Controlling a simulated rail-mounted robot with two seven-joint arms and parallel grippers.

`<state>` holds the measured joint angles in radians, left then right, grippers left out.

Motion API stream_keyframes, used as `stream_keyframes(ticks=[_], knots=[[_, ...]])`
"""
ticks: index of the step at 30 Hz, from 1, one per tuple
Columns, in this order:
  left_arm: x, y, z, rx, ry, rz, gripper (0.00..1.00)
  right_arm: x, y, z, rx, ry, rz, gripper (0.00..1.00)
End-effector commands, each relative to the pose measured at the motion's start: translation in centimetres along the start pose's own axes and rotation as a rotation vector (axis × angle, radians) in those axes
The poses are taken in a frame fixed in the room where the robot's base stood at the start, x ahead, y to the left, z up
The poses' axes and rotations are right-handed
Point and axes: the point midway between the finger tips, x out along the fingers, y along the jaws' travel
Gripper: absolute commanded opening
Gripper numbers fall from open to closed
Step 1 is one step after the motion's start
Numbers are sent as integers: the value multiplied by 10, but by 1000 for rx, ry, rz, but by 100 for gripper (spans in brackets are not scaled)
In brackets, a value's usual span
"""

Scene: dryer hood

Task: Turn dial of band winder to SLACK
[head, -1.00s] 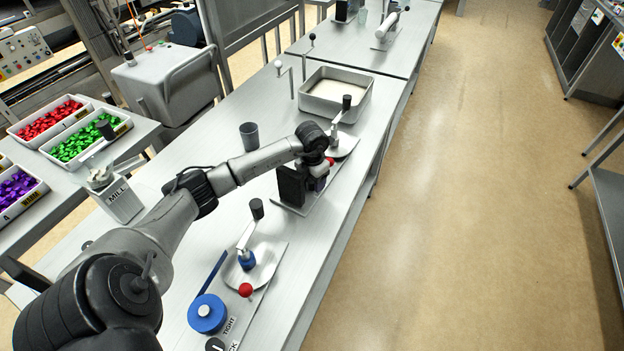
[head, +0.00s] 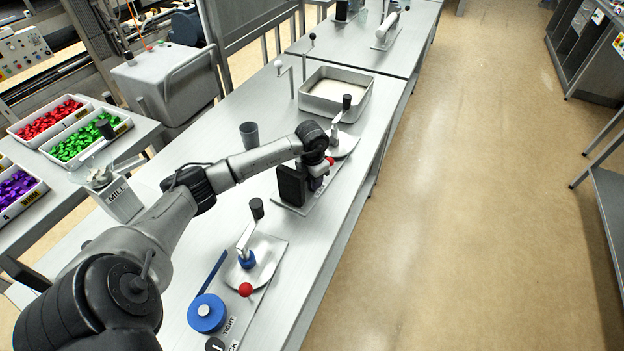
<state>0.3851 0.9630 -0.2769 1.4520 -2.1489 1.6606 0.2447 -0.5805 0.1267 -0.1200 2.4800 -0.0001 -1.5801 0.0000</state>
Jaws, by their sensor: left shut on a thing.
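Two similar winders stand on the long steel bench. My left gripper (head: 303,190) reaches down over the farther winder (head: 346,147), at the near part of its base plate. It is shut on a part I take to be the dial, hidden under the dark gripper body. A red ball knob (head: 329,161) and a crank with a black handle (head: 346,103) show beyond it. The nearer winder (head: 271,253) has a blue spool (head: 207,313), a crank, a red knob and a dark dial (head: 214,345) by a TIGHT label. My right gripper is out of view.
A grey cup (head: 249,135) stands left of my left forearm. A steel tray (head: 336,96) lies beyond the farther winder. A box marked MILL (head: 121,200) and bins of red, green and purple pieces are at left. The floor at right is clear.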

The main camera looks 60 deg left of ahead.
Motion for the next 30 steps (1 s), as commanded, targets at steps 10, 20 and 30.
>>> stream_keyframes(ticks=[10,20,30], knots=[[0,0,1,285,-2,3,11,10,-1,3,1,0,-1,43],[0,0,0,599,-2,1,11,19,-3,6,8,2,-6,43],[0,-1,0,922,-2,1,11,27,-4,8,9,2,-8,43]])
